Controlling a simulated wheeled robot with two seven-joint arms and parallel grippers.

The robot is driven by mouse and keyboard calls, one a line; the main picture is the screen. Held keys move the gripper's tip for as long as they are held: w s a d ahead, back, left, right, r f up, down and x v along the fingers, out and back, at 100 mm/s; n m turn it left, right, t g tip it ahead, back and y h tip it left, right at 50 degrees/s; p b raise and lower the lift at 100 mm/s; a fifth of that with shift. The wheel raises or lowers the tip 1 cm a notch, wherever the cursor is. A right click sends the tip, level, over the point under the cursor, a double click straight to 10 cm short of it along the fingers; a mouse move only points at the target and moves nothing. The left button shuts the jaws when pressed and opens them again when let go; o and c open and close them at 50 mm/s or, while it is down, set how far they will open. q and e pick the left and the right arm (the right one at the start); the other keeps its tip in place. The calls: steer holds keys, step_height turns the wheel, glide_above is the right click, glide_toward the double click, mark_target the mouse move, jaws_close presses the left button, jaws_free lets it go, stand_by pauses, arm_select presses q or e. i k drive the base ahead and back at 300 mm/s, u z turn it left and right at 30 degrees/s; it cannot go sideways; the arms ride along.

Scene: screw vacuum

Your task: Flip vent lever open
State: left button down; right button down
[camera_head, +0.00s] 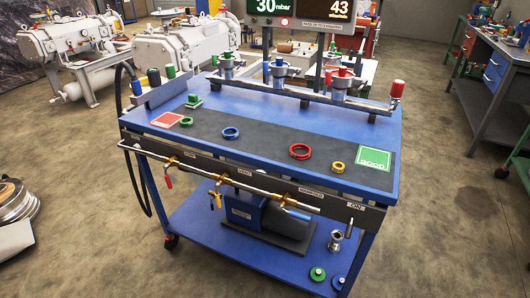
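A metal pipe (252,186) runs along the front edge of the blue cart (368,112), with several valves on it. A small label that seems to read VENT (245,172) sits above the pipe. The closest valve, just left of that label, has a yellow lever (214,199) hanging down across the pipe. A valve further left has a red lever (168,181) pointing down. A valve to the right has a blue lever (297,214) lying roughly along the pipe. Neither of my grippers is in view.
Coloured rings, including a red ring (300,151), lie on the dark mat (262,147). A rail (300,94) with fittings stands behind them. A pump (243,212) sits on the lower shelf. A workbench (490,75) stands at right. The floor before the cart is clear.

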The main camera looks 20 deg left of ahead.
mark_target(217, 184)
steer(key=u, duration=2.85)
steer(key=i, duration=0.85)
steer(key=z, duration=3.35)
